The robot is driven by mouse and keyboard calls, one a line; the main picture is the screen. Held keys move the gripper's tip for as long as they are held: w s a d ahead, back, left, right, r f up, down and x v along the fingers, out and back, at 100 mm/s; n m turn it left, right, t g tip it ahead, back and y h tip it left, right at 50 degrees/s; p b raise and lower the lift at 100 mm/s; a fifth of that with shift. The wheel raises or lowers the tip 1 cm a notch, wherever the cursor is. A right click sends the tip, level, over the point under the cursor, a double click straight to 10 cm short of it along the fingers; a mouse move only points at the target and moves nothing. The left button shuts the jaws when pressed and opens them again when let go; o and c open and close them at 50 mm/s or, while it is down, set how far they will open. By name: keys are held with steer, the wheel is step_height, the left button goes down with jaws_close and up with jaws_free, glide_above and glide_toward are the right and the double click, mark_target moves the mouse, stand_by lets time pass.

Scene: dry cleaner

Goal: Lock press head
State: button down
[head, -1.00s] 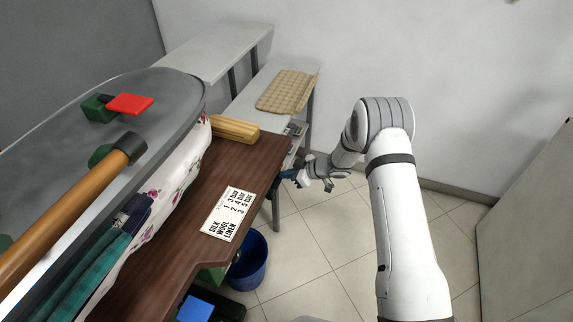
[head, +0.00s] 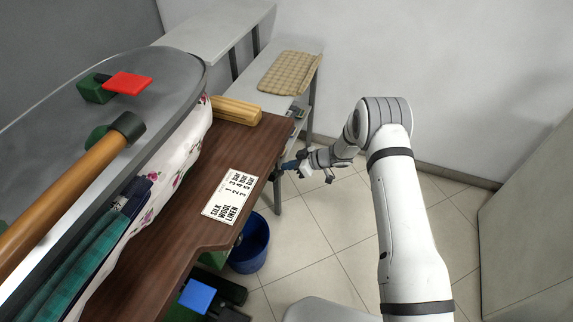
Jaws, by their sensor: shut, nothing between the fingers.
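The press head (head: 170,60) is a grey oval plate at the upper left of the head view. It lies over a floral white cloth (head: 187,150) on the press. A red tab (head: 128,84) on a green block (head: 95,89) sits on top of the head. A wooden bar handle (head: 75,190) with a dark end cap runs along its front. My gripper (head: 290,165) is shut and empty, beside the right edge of the wooden board, well to the right of the head and apart from the red tab.
A brown wooden board (head: 195,235) with a printed card (head: 230,196) and a wooden block (head: 236,111) fronts the press. A blue bucket (head: 250,245) and a blue pedal (head: 197,296) are below. Grey tables (head: 215,40) stand behind. Floor on the right is clear.

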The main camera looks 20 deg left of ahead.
steer(key=shift+s+f, duration=0.15)
stand_by(0.3)
steer(key=w+d+r+p, duration=0.1)
steer(key=w+d+r, duration=0.5)
steer(key=d, duration=0.3)
steer(key=shift+d+r, duration=0.15)
steer(key=shift+r, duration=0.65)
